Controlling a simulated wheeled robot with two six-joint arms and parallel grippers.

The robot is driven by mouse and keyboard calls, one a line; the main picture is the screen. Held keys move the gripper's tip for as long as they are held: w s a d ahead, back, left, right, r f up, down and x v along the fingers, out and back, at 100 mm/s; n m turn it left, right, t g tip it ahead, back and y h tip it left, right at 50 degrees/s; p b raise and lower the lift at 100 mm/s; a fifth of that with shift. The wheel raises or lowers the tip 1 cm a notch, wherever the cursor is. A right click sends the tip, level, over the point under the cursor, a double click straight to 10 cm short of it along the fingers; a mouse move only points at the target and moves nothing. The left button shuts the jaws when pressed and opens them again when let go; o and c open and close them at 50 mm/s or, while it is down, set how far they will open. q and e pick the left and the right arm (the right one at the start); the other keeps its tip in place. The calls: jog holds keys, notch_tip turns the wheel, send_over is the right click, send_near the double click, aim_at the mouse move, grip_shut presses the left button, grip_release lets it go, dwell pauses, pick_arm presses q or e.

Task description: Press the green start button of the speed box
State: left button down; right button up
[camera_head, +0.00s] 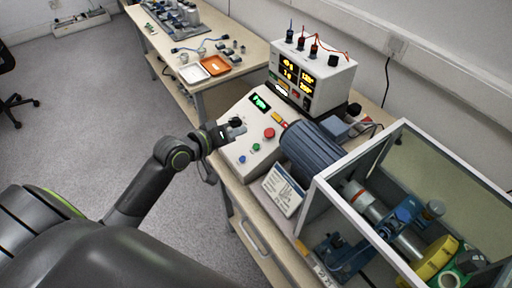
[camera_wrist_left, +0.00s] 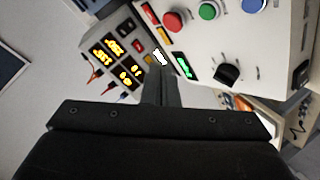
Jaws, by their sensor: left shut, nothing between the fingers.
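The speed box (camera_head: 245,112) is a pale sloped box on the bench, with a green-lit display, a black knob and red, green and blue buttons. The green start button (camera_head: 256,147) sits between the red and blue buttons. It also shows at the top of the left wrist view (camera_wrist_left: 208,10), between red and blue. My left gripper (camera_head: 236,130) is over the left part of the panel, near the knob and apart from the green button. Its fingers (camera_wrist_left: 161,80) are shut and empty. My right gripper is in neither view.
A blue-grey motor (camera_head: 308,147) and a framed clear enclosure (camera_head: 318,190) stand right of the box. An instrument with yellow readouts (camera_head: 315,75) stands behind it, with cables on top. Another bench holds an orange tray (camera_head: 215,65). Open floor lies left.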

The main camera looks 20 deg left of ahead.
aim_at(256, 147)
pick_arm(q)
jog(key=f+b, duration=0.2)
jog(key=w+d+f+b, duration=0.1)
jog(key=f+b, duration=0.1)
jog(key=w+f+b, duration=0.1)
jog(key=f+b, duration=0.1)
jog(key=shift+w+d+f, duration=0.2)
jog(key=shift+w, duration=0.05)
jog(key=shift+w+d+f+b, duration=0.15)
jog(key=shift+w+f+b, duration=0.1)
jog(key=shift+f+b, duration=0.1)
jog(key=shift+f, duration=0.15)
dwell(1.5)
jog(key=shift+w+d+f, duration=0.1)
jog(key=shift+w+f, duration=0.05)
jog(key=shift+f, duration=0.1)
jog(key=shift+w+f, duration=0.1)
jog(key=shift+f, duration=0.25)
dwell(0.6)
dwell(0.4)
jog(key=shift+s+r+p, duration=0.3)
jog(key=shift+r+p, duration=0.45)
jog(key=shift+p, duration=0.05)
